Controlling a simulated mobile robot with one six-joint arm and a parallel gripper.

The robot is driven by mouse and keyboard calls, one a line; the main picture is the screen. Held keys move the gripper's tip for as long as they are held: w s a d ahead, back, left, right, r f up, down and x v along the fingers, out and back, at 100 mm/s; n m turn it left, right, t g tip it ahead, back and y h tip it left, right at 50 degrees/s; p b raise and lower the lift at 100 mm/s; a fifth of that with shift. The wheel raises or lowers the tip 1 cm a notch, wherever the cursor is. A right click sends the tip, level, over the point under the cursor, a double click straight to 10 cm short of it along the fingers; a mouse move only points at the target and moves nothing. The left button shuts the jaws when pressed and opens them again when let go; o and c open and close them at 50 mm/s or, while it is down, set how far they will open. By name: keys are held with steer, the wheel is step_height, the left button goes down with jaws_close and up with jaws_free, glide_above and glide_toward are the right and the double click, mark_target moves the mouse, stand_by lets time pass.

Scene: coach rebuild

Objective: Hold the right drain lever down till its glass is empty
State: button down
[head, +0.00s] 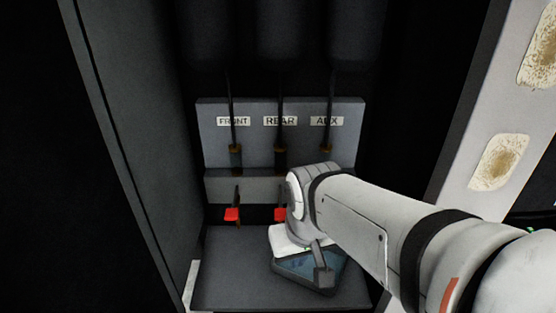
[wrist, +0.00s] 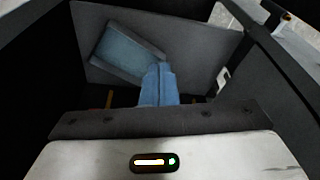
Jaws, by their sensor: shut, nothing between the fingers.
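The right drain lever is hidden behind my arm and gripper in the head view. My gripper (head: 322,278) points downward in front of the panel, over the shelf. In the wrist view my gripper (wrist: 160,75) has its fingers together, with nothing between them. Whether it touches the right lever cannot be seen.
The left red lever (head: 232,214) and middle red lever (head: 281,214) stick out under the FRONT and REAR glasses. A dark-framed tray with a bluish inside (head: 290,265) lies on the grey shelf (head: 225,275); the tray also shows in the wrist view (wrist: 125,50). Cabinet walls enclose both sides.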

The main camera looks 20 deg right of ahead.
steer(key=w+d+r+n+g+p, duration=0.2)
steer(key=w+d+r+n+p, duration=0.1)
steer(key=w+d+r+n, duration=0.9)
steer(key=w+d+n, duration=0.1)
steer(key=n, duration=0.1)
steer(key=shift+r+n+g, duration=0.3)
steer(key=shift+r+n, duration=0.1)
steer(key=shift+d, duration=0.1)
step_height(320, 180, down, 14)
steer(key=shift+f+p, duration=0.1)
steer(key=shift+p, duration=0.3)
